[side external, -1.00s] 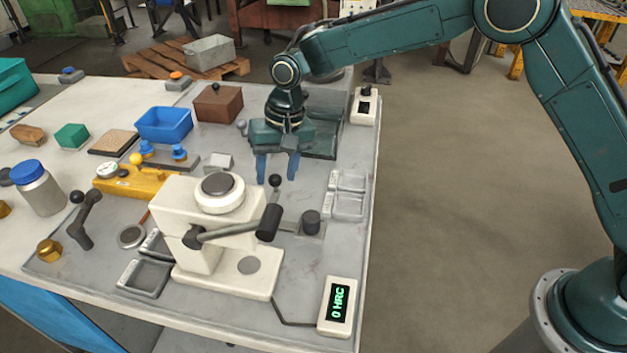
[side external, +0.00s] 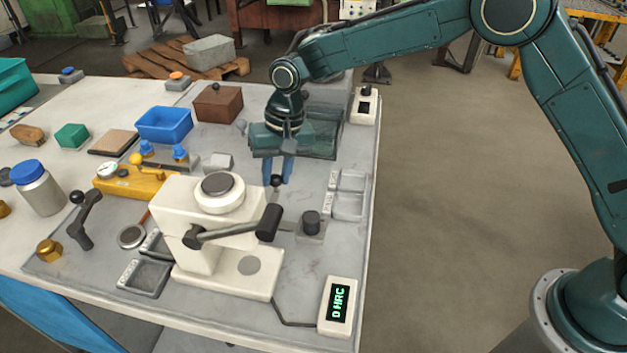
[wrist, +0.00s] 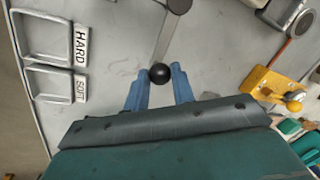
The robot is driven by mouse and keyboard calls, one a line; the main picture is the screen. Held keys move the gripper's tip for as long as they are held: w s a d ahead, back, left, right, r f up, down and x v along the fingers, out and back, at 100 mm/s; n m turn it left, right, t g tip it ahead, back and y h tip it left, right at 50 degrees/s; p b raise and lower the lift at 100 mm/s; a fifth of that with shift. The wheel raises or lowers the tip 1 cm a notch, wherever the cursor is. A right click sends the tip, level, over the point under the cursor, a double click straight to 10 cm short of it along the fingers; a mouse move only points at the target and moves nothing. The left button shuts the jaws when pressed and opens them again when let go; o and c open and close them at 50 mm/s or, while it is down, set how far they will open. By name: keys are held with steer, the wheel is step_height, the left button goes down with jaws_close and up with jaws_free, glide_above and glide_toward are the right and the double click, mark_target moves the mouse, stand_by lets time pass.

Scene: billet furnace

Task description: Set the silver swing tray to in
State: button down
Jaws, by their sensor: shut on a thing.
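The silver swing tray shows in the wrist view as a narrow silver bar (wrist: 163,42) with a black ball knob (wrist: 160,73) at its near end. In the side view the knob (side external: 277,180) stands behind the white hardness tester (side external: 205,235), whose body and lever hide much of the tray. My gripper (side external: 279,180) points down over the bench with its blue fingers at the knob. In the wrist view my gripper (wrist: 160,90) has one finger on each side of the knob, closed on it. The exact contact is hard to see.
The tester's dark lever grip (side external: 269,223) is close in front of my gripper. A dark round piece (side external: 311,222) sits on a plate to the right. The HARD tray (wrist: 50,38) and SOFT tray (wrist: 52,85) lie beside the work. The readout (side external: 338,305) stands at the front edge.

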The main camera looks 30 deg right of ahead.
steer(key=shift+s+d, duration=0.15)
steer(key=shift+s+d+m+t, duration=0.15)
steer(key=shift+s+d+m, duration=0.25)
steer(key=shift+m, duration=0.45)
steer(key=shift+s+d+m+t, duration=0.15)
steer(key=shift+s+m, duration=0.3)
steer(key=shift+m, duration=0.4)
steer(key=shift+s+d+m+t+h, duration=0.2)
steer(key=shift+s+m, duration=0.4)
steer(key=shift+m, duration=0.25)
steer(key=shift+s+d+m+t+h, duration=0.15)
steer(key=shift+s+m, duration=0.4)
steer(key=shift+m, duration=0.3)
steer(key=shift+s+m+h, duration=0.25)
steer(key=shift+s+m, duration=1.1)
steer(key=shift+m, duration=0.55)
steer(key=shift+s+a+m+t+h, duration=0.2)
steer(key=shift+s+m, duration=0.25)
steer(key=shift+m, duration=0.2)
steer(key=shift+s+a+m+t+h, duration=0.1)
steer(key=shift+s+a+m, duration=0.05)
steer(key=shift+s+m, duration=0.4)
steer(key=shift+m, duration=0.3)
steer(key=c, duration=1.2)
jaws_free()
